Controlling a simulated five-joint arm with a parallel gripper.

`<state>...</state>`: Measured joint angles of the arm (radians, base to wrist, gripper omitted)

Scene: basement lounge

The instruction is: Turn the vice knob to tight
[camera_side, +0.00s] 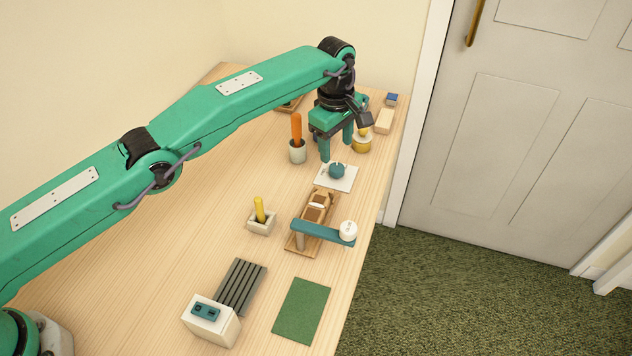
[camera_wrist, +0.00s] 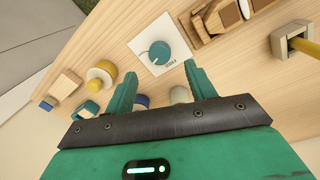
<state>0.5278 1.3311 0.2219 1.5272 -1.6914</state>
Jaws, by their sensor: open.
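The vice knob is a round teal knob (camera_side: 337,171) on a square white plate (camera_side: 347,184) lying on the wooden table. In the wrist view the knob (camera_wrist: 160,53) is near the top centre, with a pale pointer mark and small dark lettering on the plate (camera_wrist: 146,40). I cannot read the knob's setting. My gripper (camera_side: 337,154) points down just behind the knob in the side view. In the wrist view its two green fingers (camera_wrist: 160,70) are spread apart and empty. The knob lies beyond their tips, and I see no contact.
The table's right edge is near.

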